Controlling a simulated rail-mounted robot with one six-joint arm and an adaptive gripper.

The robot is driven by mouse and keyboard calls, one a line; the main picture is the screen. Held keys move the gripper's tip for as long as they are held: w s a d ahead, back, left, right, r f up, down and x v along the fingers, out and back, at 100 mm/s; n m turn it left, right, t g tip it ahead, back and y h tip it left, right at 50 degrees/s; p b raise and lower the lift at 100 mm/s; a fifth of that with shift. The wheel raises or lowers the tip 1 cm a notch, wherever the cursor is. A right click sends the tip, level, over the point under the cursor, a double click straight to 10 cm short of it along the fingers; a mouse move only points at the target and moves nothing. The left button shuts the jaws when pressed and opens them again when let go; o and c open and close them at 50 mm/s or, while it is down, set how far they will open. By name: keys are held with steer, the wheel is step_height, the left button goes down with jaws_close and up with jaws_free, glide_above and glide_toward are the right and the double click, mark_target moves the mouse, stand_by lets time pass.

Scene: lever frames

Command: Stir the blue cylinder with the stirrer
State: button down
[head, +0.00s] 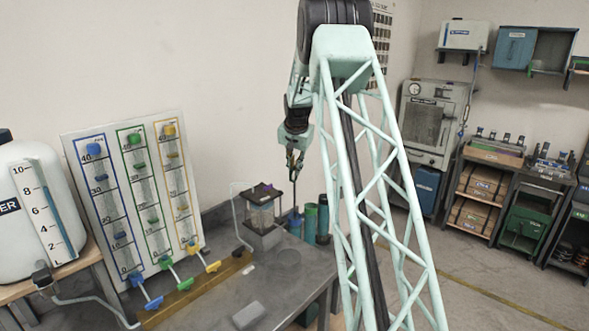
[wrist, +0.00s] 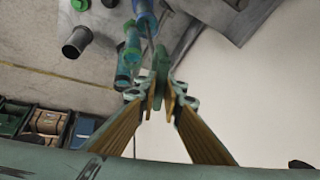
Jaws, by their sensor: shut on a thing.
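In the head view my gripper (head: 293,168) points down above the back of the bench, beyond my lattice arm. In the wrist view my gripper (wrist: 161,100) is shut on the green handle of the stirrer (wrist: 161,62). The stirrer's thin rod runs from the handle towards the blue cylinder (wrist: 146,18). The blue cylinder also shows in the head view (head: 295,224), below my gripper, beside a green cylinder (head: 310,222) and a teal one (head: 323,217). I cannot tell whether the rod's end is inside the blue cylinder.
A glass-sided box on a dark base (head: 262,232) stands just left of the cylinders. A board with coloured gauges (head: 135,195) and a white tank (head: 25,215) are further left. The front of the grey bench (head: 290,285) is mostly clear.

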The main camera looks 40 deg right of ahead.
mark_target(294, 180)
steer(key=shift+f+b, duration=1.6)
steer(key=shift+f, duration=1.7)
step_height(294, 180, down, 7)
steer(key=b, duration=0.4)
steer(key=shift+r, duration=0.15)
steer(key=shift+r+p, duration=1.65)
steer(key=shift+r, duration=2.05)
steer(key=shift+r+p, duration=1.25)
steer(key=shift+r, duration=1.5)
steer(key=shift+f, duration=0.15)
